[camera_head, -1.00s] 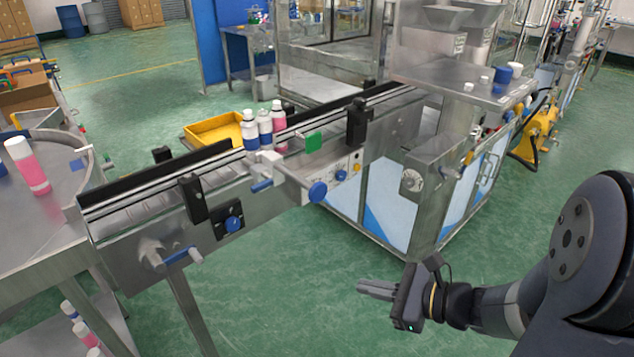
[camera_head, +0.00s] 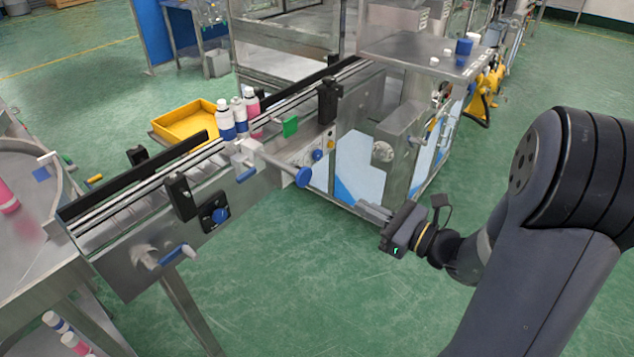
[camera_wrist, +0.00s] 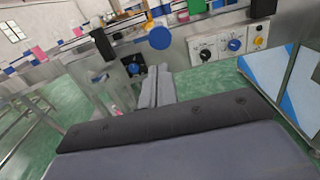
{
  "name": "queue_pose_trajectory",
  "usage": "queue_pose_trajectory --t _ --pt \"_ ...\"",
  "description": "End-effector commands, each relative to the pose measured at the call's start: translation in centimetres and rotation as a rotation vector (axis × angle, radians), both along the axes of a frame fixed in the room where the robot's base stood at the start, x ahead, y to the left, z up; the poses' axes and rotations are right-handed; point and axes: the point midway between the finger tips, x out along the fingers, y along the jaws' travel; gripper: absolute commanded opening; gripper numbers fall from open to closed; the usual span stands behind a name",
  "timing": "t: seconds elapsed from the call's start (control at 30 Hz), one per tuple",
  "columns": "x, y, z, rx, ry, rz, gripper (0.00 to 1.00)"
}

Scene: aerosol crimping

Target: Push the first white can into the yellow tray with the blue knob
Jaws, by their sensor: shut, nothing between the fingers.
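Two white cans with blue lower bands, the left one (camera_head: 225,119) and the one beside it (camera_head: 239,114), stand upright on the conveyor next to a pink can (camera_head: 253,108). The yellow tray (camera_head: 172,131) lies just behind the conveyor's far side, beside the cans. The blue knob (camera_head: 303,177) sits on the near end of a rod at the conveyor's front; it also shows in the wrist view (camera_wrist: 159,38). My gripper (camera_head: 360,210) is shut and empty, in the air to the right of and below the knob, apart from it. In the wrist view its fingers (camera_wrist: 152,75) point toward the conveyor front.
The conveyor (camera_head: 130,250) carries black sensor blocks (camera_head: 180,197), a green block (camera_head: 290,127) and a lower blue dial (camera_head: 220,215). A metal table (camera_head: 30,265) stands at left. A machine cabinet (camera_head: 365,165) stands behind my gripper. Green floor lies open below.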

Motion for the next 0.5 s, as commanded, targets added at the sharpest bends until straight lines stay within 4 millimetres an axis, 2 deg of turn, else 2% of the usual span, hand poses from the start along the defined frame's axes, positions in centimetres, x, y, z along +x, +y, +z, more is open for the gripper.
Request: queue_pose_trajectory --t 0.5 --pt "5.1 6.9 0.1 -0.001 0.001 0.006 0.00"
